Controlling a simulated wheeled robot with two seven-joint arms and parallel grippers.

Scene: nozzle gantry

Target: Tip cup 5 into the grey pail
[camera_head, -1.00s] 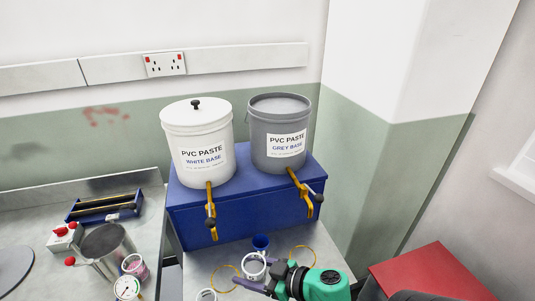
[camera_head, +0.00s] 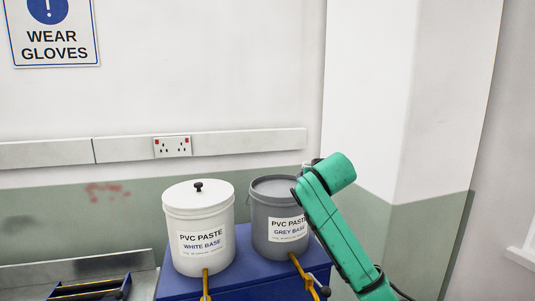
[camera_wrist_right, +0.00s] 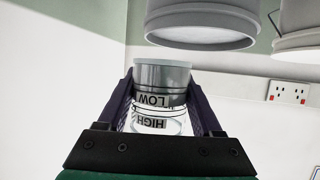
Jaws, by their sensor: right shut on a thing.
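The grey pail (camera_head: 272,218) labelled "grey base" stands on the blue stand; its top shows no knobbed lid. In the right wrist view the pail (camera_wrist_right: 200,25) appears upside down, above the cup. My right gripper (camera_wrist_right: 160,76) is shut on a clear cup (camera_wrist_right: 161,100) marked LOW and HIGH, with grey content in its lower part. The cup is about upright relative to the pail and apart from it. No number shows on it. In the head view my green right arm hides most of the gripper, by the pail's upper right rim. My left gripper is not in view.
The white pail (camera_head: 200,232) with a knobbed lid stands left of the grey pail on the blue stand (camera_head: 245,274). Yellow taps (camera_head: 303,272) stick out in front. A wall corner is close on the right. The space above both pails is clear.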

